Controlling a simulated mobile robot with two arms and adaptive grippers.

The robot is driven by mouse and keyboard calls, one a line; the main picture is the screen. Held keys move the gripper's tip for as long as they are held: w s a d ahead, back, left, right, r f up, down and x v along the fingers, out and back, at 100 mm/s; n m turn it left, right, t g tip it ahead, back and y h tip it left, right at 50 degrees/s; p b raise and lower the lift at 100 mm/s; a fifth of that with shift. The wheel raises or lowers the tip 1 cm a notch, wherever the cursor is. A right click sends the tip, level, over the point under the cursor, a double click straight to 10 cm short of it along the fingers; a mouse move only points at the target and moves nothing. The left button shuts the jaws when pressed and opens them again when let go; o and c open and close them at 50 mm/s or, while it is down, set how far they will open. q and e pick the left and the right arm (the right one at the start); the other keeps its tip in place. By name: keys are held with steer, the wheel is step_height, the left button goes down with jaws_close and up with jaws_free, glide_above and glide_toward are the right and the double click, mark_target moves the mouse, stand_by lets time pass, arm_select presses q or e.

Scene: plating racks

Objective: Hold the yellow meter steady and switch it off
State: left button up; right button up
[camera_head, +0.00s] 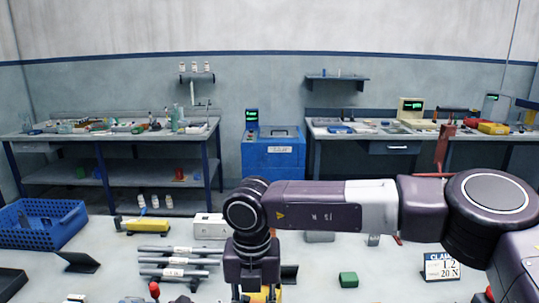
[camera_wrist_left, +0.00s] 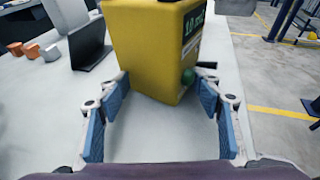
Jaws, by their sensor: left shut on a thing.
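The yellow meter (camera_wrist_left: 145,45) stands upright on the pale table in the left wrist view. It has a dark display with green characters (camera_wrist_left: 194,22) and a round green button (camera_wrist_left: 188,76) low on its right-hand face. My left gripper (camera_wrist_left: 163,88) is shut on the meter's lower part, one blue-padded finger at each side. The left gripper does not show in the head view. My right arm comes in from the right there, and its gripper (camera_head: 252,285) points down at the bottom edge. A bit of yellow shows behind it; its fingertips are cut off.
A black angled stand (camera_wrist_left: 90,42) is left of the meter, with small orange and grey blocks (camera_wrist_left: 32,50) beyond. In the head view, grey rods (camera_head: 178,262), a green block (camera_head: 348,279), a sign card (camera_head: 440,266) and a blue crate (camera_head: 40,228) lie around the table.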

arm_select(q)
steer(key=shift+c, duration=1.3)
